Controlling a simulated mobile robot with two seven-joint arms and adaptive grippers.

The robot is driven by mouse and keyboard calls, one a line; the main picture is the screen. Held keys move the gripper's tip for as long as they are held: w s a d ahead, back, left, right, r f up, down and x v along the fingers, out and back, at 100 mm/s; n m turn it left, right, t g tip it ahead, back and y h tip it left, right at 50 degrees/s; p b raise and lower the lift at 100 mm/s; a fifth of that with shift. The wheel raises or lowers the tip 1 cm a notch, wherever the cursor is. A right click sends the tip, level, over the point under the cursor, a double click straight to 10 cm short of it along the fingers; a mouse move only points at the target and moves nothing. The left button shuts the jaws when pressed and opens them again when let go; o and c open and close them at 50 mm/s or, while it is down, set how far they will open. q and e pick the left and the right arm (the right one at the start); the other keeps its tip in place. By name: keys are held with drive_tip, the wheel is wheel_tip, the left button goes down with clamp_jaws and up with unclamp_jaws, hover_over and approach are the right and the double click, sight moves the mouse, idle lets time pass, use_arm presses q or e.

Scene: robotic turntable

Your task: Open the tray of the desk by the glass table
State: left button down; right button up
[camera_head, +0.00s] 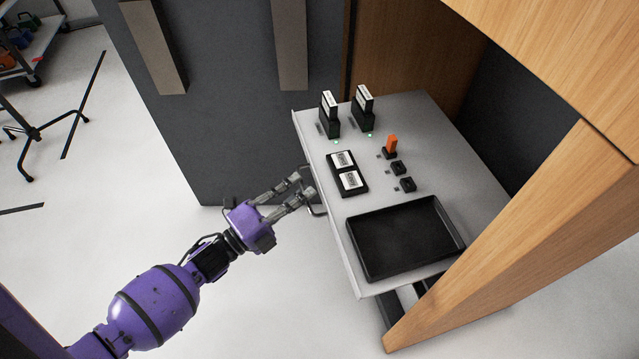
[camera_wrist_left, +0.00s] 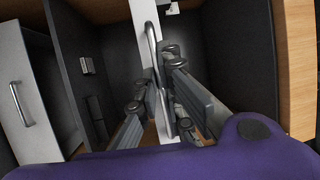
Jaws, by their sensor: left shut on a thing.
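The desk tray (camera_head: 426,150) is a pale grey pull-out board that sticks out of the wooden desk. A metal bar handle (camera_head: 318,210) is on its front edge. My left gripper (camera_head: 302,190) is at this handle, with its fingers shut on it. In the left wrist view the handle (camera_wrist_left: 153,50) runs upright between the two fingers (camera_wrist_left: 160,95) on the tray's narrow front edge. The fingers hide part of the handle. My right gripper is not in view.
On the tray are a black shallow bin (camera_head: 405,238), two upright black devices (camera_head: 330,115), a flat black holder (camera_head: 347,174) and an orange piece (camera_head: 391,145). A dark cabinet (camera_head: 235,110) stands beside it. A wooden desk side panel (camera_head: 500,250) is at right.

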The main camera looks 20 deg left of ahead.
use_arm(q)
drive_tip(key=s+a, duration=0.2)
drive_tip(key=a, duration=0.1)
drive_tip(key=shift+s+a+f, duration=0.15)
drive_tip(key=shift+s+a, duration=0.1)
drive_tip(key=shift+s, duration=0.1)
drive_tip(key=c, duration=1.9)
unclamp_jaws()
drive_tip(key=v, duration=1.2)
